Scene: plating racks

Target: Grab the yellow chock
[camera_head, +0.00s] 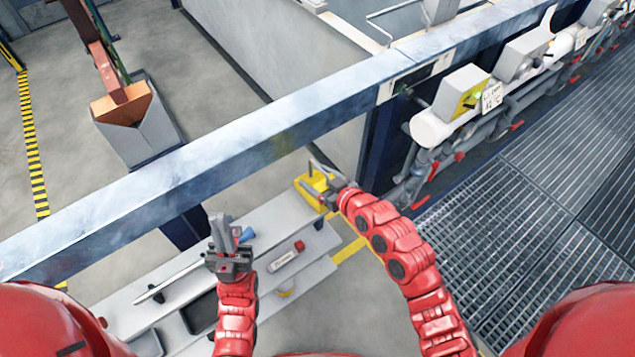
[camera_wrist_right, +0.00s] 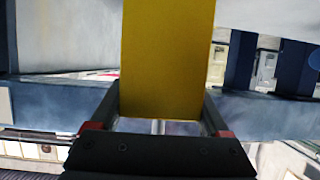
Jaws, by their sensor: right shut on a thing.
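The yellow chock (camera_head: 314,193) is at the right end of the grey shelf unit in the head view. My right gripper (camera_head: 322,175) is at the chock, with its fingers around its upper part. In the right wrist view the chock (camera_wrist_right: 167,60) fills the space between the two fingers, and the gripper (camera_wrist_right: 160,112) is shut on it. I cannot tell whether the chock still touches the shelf. My left gripper (camera_head: 222,232) is over the middle of the shelf, away from the chock. Its finger opening is not clear.
The grey shelf (camera_head: 180,262) holds a white rod (camera_head: 172,278), a blue item (camera_head: 246,234) and a white, red-capped bottle (camera_head: 287,256). A long metal beam (camera_head: 150,190) runs behind it. Pipes and valves (camera_head: 440,130) stand right of my right gripper, beside metal grating (camera_head: 540,190).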

